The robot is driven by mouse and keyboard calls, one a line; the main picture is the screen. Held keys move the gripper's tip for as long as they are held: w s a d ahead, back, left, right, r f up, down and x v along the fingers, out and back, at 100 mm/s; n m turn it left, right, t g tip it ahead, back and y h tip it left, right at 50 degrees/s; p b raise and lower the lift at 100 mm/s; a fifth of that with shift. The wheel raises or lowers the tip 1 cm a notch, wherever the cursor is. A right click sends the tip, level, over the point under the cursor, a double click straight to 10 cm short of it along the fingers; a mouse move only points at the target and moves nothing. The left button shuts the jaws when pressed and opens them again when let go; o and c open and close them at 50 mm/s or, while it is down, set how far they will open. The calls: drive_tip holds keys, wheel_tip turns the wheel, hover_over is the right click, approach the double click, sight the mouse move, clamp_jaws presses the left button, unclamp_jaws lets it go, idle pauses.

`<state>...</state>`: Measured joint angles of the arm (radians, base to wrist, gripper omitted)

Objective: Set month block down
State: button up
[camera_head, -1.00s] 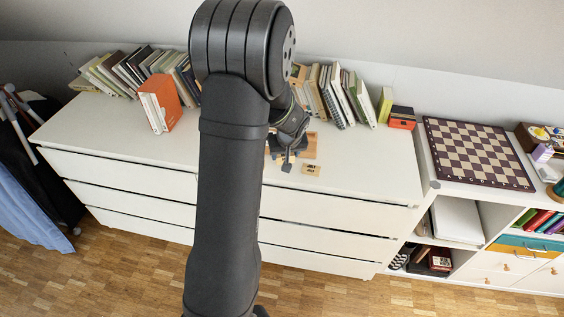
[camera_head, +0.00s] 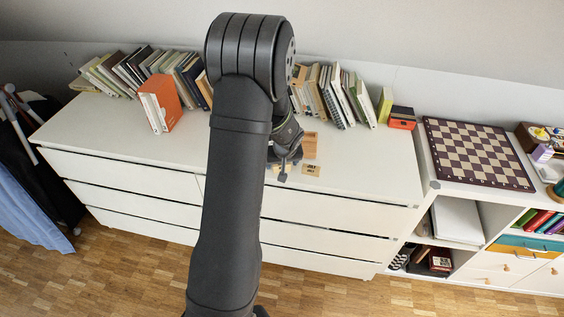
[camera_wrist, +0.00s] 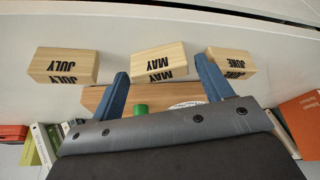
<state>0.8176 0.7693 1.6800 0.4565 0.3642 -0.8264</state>
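Three pale wooden month blocks lie in a row on the white dresser top (camera_wrist: 30,100): JULY (camera_wrist: 62,66) at the left, MAY (camera_wrist: 158,62) in the middle and JUNE (camera_wrist: 232,62) at the right of the wrist view. My gripper (camera_wrist: 162,68) is open, its two blue-grey fingers spread wide. The MAY block shows in the gap between the fingertips, with space at both sides. The right finger overlaps the JUNE block in the picture. In the head view my gripper (camera_head: 284,170) is low over the dresser, beside one small block (camera_head: 311,170), and hides part of the row.
A wooden holder (camera_head: 309,145) lies just behind the blocks; a small green piece (camera_wrist: 140,108) shows near it.

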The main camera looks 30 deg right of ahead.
drive_tip(key=shift+r, duration=0.1)
drive_tip(key=v, duration=1.2)
idle(0.4)
drive_tip(key=x, duration=1.2)
drive_tip(key=shift+r, duration=1)
